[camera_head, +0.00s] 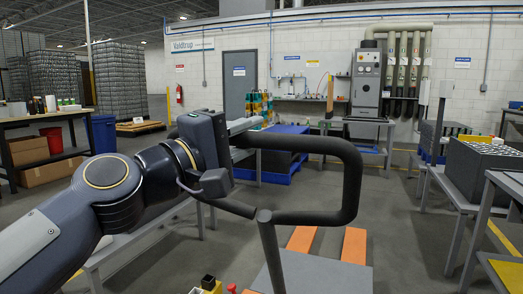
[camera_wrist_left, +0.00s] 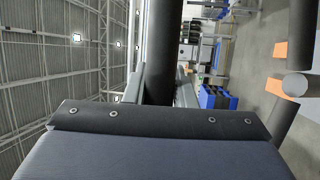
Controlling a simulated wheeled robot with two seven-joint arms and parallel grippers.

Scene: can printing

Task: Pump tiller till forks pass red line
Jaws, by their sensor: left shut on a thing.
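The tiller is a black loop handle (camera_head: 352,185) on a grey post (camera_head: 270,250) in the head view. My left gripper (camera_head: 232,150) is at the left side of the loop and shut on it; its fingertips are mostly hidden. In the left wrist view the tiller's black bar (camera_wrist_left: 163,50) runs up from the gripper's dark body. Two orange forks (camera_head: 354,245) extend beyond the post, low near the floor, and an orange part also shows in the wrist view (camera_wrist_left: 280,50). I cannot make out a red line. My right gripper is not in view.
A blue pallet platform (camera_head: 285,140) lies on the floor beyond the tiller. Grey tables with a dark crate (camera_head: 480,165) stand at the right. A workbench (camera_head: 40,125) and a blue bin (camera_head: 103,133) stand at the left. Open floor lies right of the forks.

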